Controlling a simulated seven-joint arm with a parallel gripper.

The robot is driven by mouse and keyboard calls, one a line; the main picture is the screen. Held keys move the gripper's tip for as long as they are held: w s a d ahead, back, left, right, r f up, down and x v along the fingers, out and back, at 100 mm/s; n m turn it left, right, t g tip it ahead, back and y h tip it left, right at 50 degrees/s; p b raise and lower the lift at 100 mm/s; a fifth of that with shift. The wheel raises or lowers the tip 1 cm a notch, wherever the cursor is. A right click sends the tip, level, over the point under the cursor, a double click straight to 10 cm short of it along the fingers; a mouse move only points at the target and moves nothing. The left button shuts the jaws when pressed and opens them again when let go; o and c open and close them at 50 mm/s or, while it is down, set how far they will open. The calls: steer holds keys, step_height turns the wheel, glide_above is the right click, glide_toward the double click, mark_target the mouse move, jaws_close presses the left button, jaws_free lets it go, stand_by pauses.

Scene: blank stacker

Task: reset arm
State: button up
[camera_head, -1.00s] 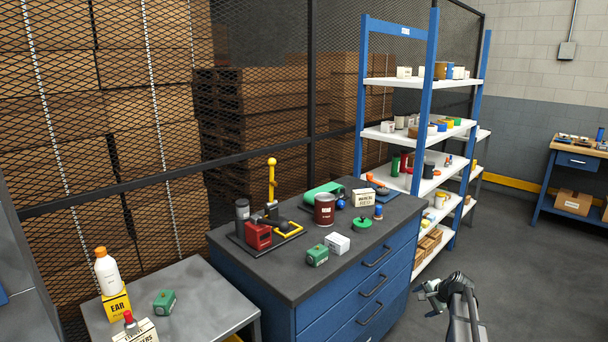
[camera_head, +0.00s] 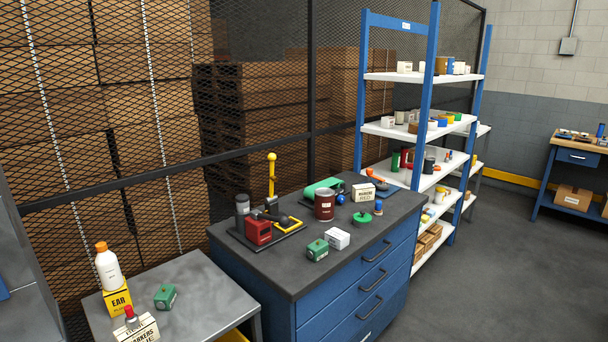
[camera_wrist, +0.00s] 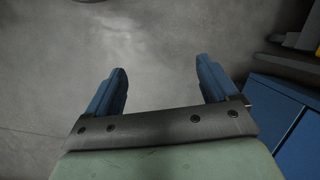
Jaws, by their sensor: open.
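My gripper (camera_wrist: 162,88) shows in the wrist view with its two blue fingers spread apart and nothing between them. It is over bare grey floor (camera_wrist: 165,45). A blue cabinet edge (camera_wrist: 275,110) is at the right of the wrist view. My arm and gripper are out of the head view.
A blue drawer cabinet with a dark top (camera_head: 280,275) carries a red-and-yellow press device (camera_head: 258,232), a dark red can (camera_head: 324,205) and small boxes. A grey table (camera_head: 205,300) stands at left. Shelves (camera_head: 395,128) stand behind. Floor (camera_head: 480,290) at right is clear.

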steer(key=s+a+n+g+h, duration=0.1)
steer(key=s+n+g, duration=0.1)
steer(key=s, duration=0.9)
steer(key=s+a+f+n+g+h, duration=0.1)
steer(key=s+a+n+g, duration=0.1)
steer(key=s, duration=0.8)
steer(key=shift+s+f+n, duration=0.3)
steer(key=shift+s, duration=0.1)
